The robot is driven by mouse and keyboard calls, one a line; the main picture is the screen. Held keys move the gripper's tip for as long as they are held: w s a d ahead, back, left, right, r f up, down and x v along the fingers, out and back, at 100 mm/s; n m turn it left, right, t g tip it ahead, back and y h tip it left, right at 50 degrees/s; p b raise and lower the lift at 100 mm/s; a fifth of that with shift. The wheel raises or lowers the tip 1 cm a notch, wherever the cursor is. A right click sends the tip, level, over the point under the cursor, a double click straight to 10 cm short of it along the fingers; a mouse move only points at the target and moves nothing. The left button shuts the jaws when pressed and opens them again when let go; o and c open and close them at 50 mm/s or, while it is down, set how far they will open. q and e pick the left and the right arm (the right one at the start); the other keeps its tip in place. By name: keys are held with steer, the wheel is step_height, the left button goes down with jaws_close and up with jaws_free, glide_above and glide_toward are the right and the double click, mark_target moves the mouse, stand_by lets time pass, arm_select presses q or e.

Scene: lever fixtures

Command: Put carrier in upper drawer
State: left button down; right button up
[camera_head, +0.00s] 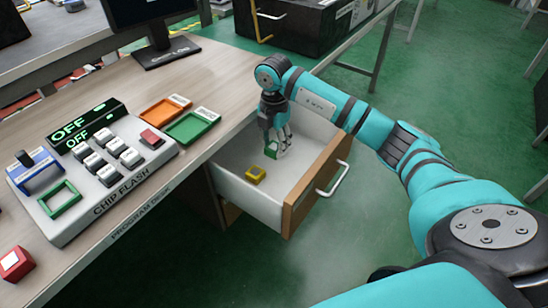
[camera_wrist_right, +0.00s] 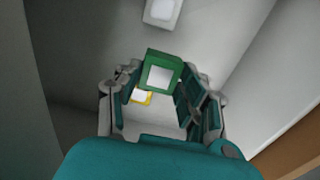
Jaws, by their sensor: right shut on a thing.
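The upper drawer (camera_head: 297,198) is pulled open under the desk, with a white interior and a wooden front. My right gripper (camera_head: 273,148) reaches down into it from above. It is shut on a green square carrier (camera_wrist_right: 149,57) with a pale centre, seen between the fingers in the right wrist view (camera_wrist_right: 160,88). A yellow carrier (camera_head: 255,174) lies on the drawer floor; it also shows partly behind the fingers in the wrist view (camera_wrist_right: 147,101). Whether the green carrier touches the floor I cannot tell. My left gripper is not in view.
A light grey piece (camera_wrist_right: 162,12) lies beyond the green carrier in the wrist view. The desk (camera_head: 190,75) holds a chip flash panel (camera_head: 110,190), an orange tray (camera_head: 165,110), a green tray (camera_head: 192,126) and a monitor. A black case (camera_head: 305,25) stands behind the drawer.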

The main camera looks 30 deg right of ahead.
mark_target(274, 165)
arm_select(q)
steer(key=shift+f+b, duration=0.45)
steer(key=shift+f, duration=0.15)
arm_select(e)
steer(key=shift+f, duration=2.5)
steer(key=shift+f, duration=0.2)
steer(key=o, duration=0.9)
step_height(274, 165, up, 7)
steer(key=shift+f+p, duration=0.1)
steer(key=shift+p, duration=0.65)
steer(key=shift+r, duration=0.55)
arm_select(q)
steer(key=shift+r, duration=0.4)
